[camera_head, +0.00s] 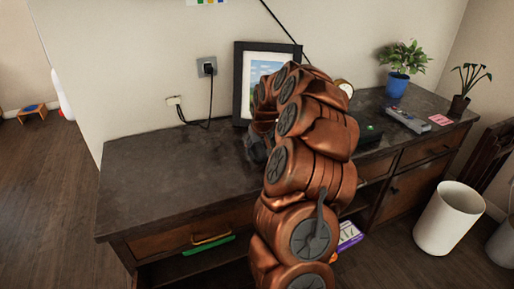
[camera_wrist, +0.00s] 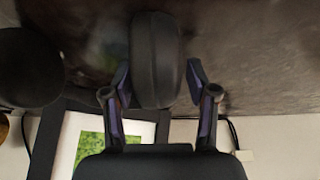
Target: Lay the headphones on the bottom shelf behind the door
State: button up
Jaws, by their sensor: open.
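The black headphones (camera_head: 256,148) lie on the dark desk top, mostly hidden behind my arm in the head view. In the wrist view, one black padded ear cup (camera_wrist: 157,60) stands between the two fingers of my gripper (camera_wrist: 158,84). The fingers are spread on both sides of the cup, with a small gap visible at least on the right. A second dark round part (camera_wrist: 28,68), likely the other cup, is at left. A closed wooden door (camera_head: 408,190) with a dark knob is at the desk's right end; the shelf behind it is hidden.
A framed picture (camera_head: 258,60) leans on the wall close behind my gripper. A plugged cable (camera_head: 210,100) hangs at left. A potted plant (camera_head: 398,75) and a grey device (camera_head: 407,120) stand at right. A white bin (camera_head: 447,220) stands before the desk's right end. The left desk top is clear.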

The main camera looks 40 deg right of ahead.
jog(key=v, duration=1.1)
jog(key=shift+r, duration=0.25)
jog(key=shift+s+a+r, duration=0.15)
jog(key=shift+s+r, duration=0.05)
jog(key=shift+r, duration=0.2)
jog(key=s+a+n+g+y, duration=0.15)
jog(key=s+a, duration=0.35)
jog(key=a, duration=0.7)
jog(key=s+a+n+g+y, duration=0.15)
jog(key=s+a, duration=0.35)
jog(key=a, duration=0.8)
jog(key=s+a+f+g, duration=0.1)
jog(key=s+a+f, duration=0.1)
jog(key=s, duration=0.5)
jog(key=s+a+f+g, duration=0.1)
jog(key=s+a+f, duration=0.1)
jog(key=s+a, duration=0.3)
jog(key=s+a+f+n+g+h, duration=0.1)
jog(key=s+a+f, duration=0.1)
jog(key=s, duration=0.9)
jog(key=shift+s+a+g, duration=0.2)
jog(key=shift+a+g, duration=0.2)
jog(key=shift+a, duration=0.3)
jog(key=shift+c, duration=1.2)
jog(key=shift+a, duration=0.1)
jog(key=shift+c, duration=0.4)
